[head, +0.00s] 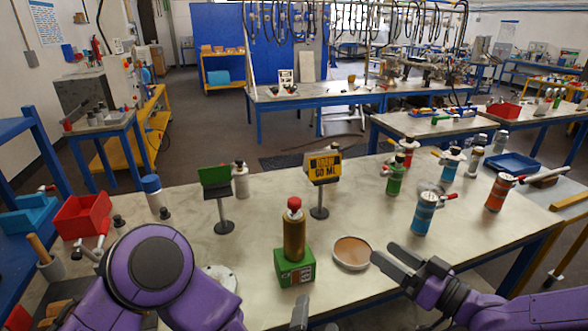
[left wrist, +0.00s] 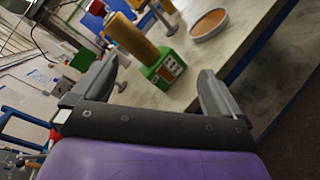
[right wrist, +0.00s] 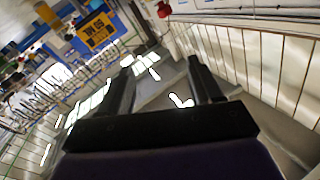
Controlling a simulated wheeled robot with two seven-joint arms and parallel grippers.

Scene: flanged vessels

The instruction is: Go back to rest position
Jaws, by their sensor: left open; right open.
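My left gripper (head: 300,315) shows only in part at the bottom edge of the head view, in front of the green block. In the left wrist view its fingers (left wrist: 160,70) are apart, with nothing between them. A brown vessel with a red cap (head: 294,235) stands upright on the green block (head: 293,268); both also show beyond the fingers in the left wrist view. My right gripper (head: 388,259) is above the table's front edge, right of a shallow dish (head: 351,252). In the right wrist view its fingers (right wrist: 160,68) are apart and empty.
Two sign stands, one green (head: 215,177) and one yellow (head: 323,167), stand behind the vessel on the table (head: 260,213). Several valved vessels, including a blue one (head: 424,213) and an orange one (head: 500,192), stand at the right. A red bin (head: 80,215) is at the left.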

